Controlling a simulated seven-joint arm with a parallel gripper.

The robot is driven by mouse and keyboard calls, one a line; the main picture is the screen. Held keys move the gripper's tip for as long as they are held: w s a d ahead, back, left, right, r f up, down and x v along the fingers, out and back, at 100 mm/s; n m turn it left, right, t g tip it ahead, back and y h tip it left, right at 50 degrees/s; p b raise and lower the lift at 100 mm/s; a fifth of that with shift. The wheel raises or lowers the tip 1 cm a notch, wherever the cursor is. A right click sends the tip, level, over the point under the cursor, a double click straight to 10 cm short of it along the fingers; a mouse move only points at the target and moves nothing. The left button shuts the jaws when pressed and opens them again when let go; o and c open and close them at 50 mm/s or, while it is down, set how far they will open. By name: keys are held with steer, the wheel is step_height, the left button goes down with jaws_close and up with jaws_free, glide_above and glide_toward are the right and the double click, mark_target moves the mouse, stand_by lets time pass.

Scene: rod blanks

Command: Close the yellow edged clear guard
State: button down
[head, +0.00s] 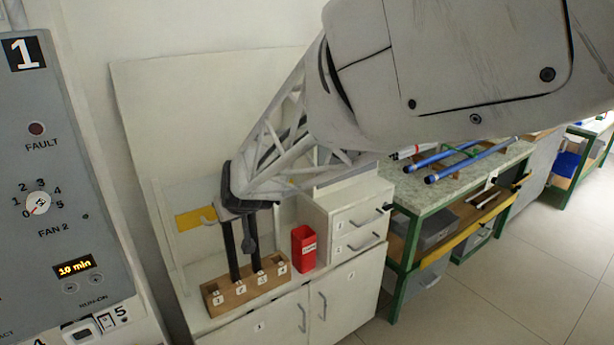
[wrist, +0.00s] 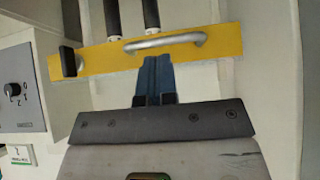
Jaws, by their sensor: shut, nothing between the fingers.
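The yellow edge (head: 194,221) of the clear guard shows behind my arm in the head view, against the pale back panel. In the wrist view the yellow edge (wrist: 215,43) runs across the upper part, with a curved metal handle (wrist: 185,37) and a black knob (wrist: 68,61) at its left end. The clear sheet itself is hard to make out. My gripper (wrist: 157,60) is shut and empty. Its tips appear just below the handle in the wrist view; I cannot tell whether they touch it. In the head view my gripper (head: 250,244) is above the rod block.
A wooden block (head: 245,290) with numbered places holds dark rods below my gripper. A red cup (head: 304,247) and a drawer unit (head: 350,225) stand to its right. A grey control panel (head: 60,180) is at left. A green-framed bench (head: 455,185) with blue rods is at right.

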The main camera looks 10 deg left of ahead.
steer(key=s+d+r, duration=0.1)
steer(key=s+d, duration=0.5)
steer(key=shift+s+d+r, duration=0.3)
steer(key=shift+s+d, duration=0.05)
stand_by(0.3)
steer(key=shift+d, duration=0.1)
steer(key=s+d+r+m+g+h, duration=0.1)
steer(key=s+d+r+m+h, duration=0.3)
steer(key=d, duration=1.2)
steer(key=s+d+f+m+g, duration=0.15)
steer(key=s+d, duration=0.45)
steer(key=d, duration=1.1)
steer(key=s+d+m+h, duration=0.2)
steer(key=s+d+m, duration=0.1)
steer(key=s+d, duration=0.5)
steer(key=shift+s+d+m+g, duration=0.2)
steer(key=shift+s+m+g, duration=0.2)
steer(key=shift+s, duration=0.3)
